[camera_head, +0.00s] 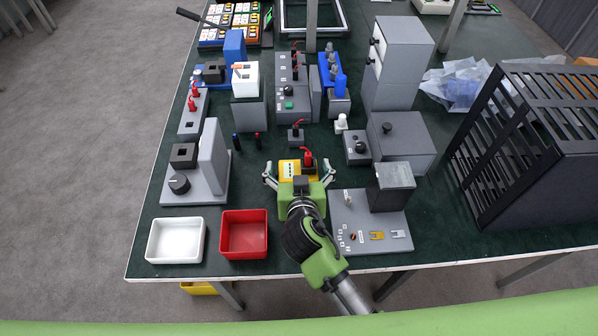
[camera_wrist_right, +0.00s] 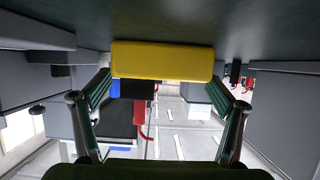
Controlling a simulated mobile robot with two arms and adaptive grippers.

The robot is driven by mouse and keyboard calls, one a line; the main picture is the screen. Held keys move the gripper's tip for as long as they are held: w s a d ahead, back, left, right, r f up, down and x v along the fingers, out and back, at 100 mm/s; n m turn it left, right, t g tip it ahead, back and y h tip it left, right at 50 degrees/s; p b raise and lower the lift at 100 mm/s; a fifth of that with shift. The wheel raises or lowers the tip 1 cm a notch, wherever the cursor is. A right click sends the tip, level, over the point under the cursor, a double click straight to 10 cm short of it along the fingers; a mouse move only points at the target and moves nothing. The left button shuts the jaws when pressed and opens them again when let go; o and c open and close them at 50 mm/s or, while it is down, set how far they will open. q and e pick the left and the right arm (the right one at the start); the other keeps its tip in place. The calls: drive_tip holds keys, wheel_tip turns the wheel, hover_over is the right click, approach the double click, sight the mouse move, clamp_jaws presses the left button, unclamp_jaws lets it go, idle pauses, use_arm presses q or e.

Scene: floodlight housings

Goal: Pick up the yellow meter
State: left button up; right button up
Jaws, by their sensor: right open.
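The yellow meter (camera_head: 286,169) stands on the dark green table with a white face on top. A red plug with a red lead (camera_head: 307,157) shows at its right side. My right gripper (camera_head: 299,174) is open, its two fingers spread on the left and right of the meter. In the right wrist view the yellow meter (camera_wrist_right: 162,62) lies ahead between the open fingertips of my right gripper (camera_wrist_right: 163,80). I see no clear contact, and the gripper hides the meter's near side in the head view. My left gripper is not in view.
A white tray (camera_head: 151,240) and a red tray (camera_head: 222,240) stand at the front left. A grey panel with a dark box (camera_head: 368,222) is close on the right. A small dark block with a red lead (camera_head: 295,137) stands behind. A black slatted housing (camera_head: 536,150) fills the right.

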sight(298, 170)
drive_tip(key=c, duration=1.4)
drive_tip(key=shift+r, duration=0.1)
drive_tip(key=shift+c, duration=0.2)
wheel_tip(298, 170, up, 10)
wheel_tip(298, 170, down, 10)
drive_tip(key=shift+r, duration=0.15)
